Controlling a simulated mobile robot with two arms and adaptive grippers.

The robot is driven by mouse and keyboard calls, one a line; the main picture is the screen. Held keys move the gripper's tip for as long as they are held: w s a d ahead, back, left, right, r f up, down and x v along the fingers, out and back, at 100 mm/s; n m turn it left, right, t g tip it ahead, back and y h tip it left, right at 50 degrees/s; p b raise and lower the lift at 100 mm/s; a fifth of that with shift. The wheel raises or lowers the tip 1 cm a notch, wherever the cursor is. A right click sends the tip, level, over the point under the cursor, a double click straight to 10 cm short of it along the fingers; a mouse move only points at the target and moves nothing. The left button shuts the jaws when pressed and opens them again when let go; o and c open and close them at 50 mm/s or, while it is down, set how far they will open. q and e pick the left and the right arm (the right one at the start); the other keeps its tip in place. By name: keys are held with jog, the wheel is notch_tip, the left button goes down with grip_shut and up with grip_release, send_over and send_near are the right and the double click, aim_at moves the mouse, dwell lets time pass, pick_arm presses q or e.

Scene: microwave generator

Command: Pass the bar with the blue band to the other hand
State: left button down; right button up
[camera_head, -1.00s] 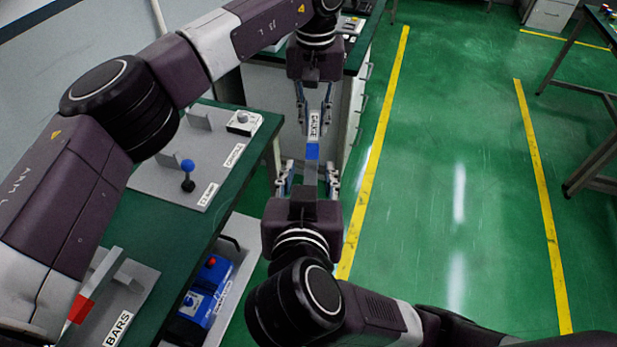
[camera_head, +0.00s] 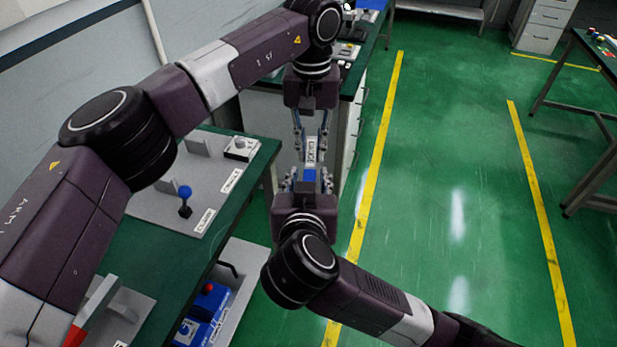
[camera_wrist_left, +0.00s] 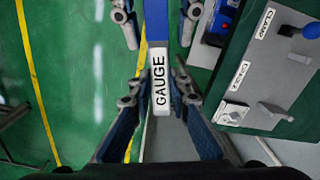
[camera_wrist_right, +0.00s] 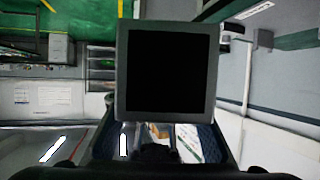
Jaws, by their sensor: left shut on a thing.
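The bar with the blue band (camera_head: 309,175) carries a white GAUGE label and hangs in the air between my two grippers. In the left wrist view the bar (camera_wrist_left: 160,85) lies between my left fingers. My left gripper (camera_head: 311,135) is shut on its labelled part, from above in the head view. My right gripper (camera_head: 308,178) faces it from below, its open fingers on either side of the bar near the blue band, apart from it. In the right wrist view the square dark end of the bar (camera_wrist_right: 168,72) is close up and hides much of the space between the fingers.
A green bench (camera_head: 160,242) at left holds a grey panel with a blue-knobbed lever (camera_head: 185,193). A bar with a red band (camera_head: 74,336) lies in a grey tray (camera_head: 140,303). A blue box (camera_head: 205,315) sits lower down.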

grip_shut()
pick_arm(q)
jog(key=c, duration=1.7)
grip_release()
jog(key=shift+c, duration=0.2)
